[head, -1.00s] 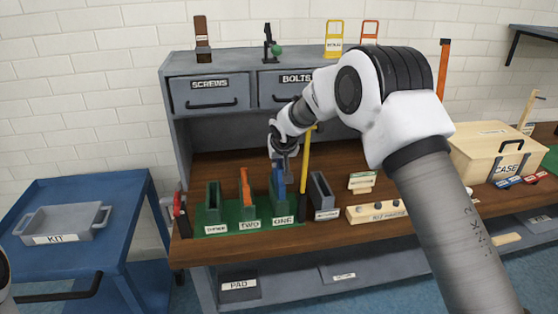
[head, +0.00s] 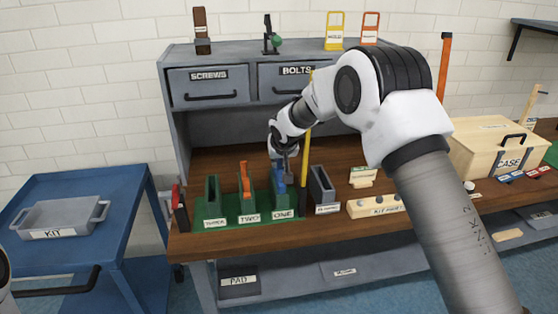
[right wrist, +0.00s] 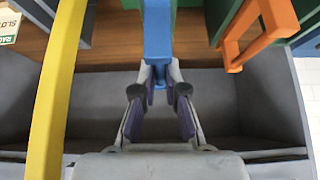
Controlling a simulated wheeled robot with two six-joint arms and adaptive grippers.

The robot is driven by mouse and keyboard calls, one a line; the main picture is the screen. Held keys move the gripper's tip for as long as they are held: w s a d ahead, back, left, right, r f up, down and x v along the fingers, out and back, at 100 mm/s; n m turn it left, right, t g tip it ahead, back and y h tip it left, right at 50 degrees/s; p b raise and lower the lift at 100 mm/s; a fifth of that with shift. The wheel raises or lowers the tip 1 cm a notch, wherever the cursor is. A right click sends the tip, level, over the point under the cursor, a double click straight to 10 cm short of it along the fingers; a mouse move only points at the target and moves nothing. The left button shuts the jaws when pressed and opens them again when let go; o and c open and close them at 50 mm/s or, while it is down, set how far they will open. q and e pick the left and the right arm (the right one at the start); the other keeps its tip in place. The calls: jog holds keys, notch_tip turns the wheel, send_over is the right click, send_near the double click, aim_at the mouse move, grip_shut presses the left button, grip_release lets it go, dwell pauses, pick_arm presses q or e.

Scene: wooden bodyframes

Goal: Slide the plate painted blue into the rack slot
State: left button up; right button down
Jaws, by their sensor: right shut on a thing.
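The blue plate (head: 279,176) stands upright in the green holder (head: 282,200) labelled ONE, its lower part hidden by the holder. My right gripper (head: 286,166) comes down from above and is shut on the plate's upper end. In the right wrist view the blue plate (right wrist: 158,40) runs up from between the fingertips (right wrist: 159,82). A grey slotted holder (head: 321,186) stands just right of the green holders; its label is too small to read. In the right wrist view a partly cut-off sign (right wrist: 9,24) seems to read RACK SLOT. My left gripper is out of view.
A yellow-and-black post (head: 305,160) rises close beside my gripper, on the grey holder's side. An orange plate (head: 244,180) stands in the holder labelled TWO. A pale wooden block (head: 372,207) lies to the right. A blue cart with a KIT tray (head: 60,219) stands left.

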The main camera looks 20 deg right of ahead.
jog(key=shift+f+b, duration=0.9)
jog(key=shift+f, duration=0.2)
jog(key=c, duration=1.1)
grip_release()
jog(key=shift+r, duration=0.1)
jog(key=shift+c, duration=0.2)
jog(key=shift+r, duration=0.1)
jog(key=v, duration=1.2)
jog(key=shift+s+f, duration=0.1)
jog(key=shift+f, duration=0.15)
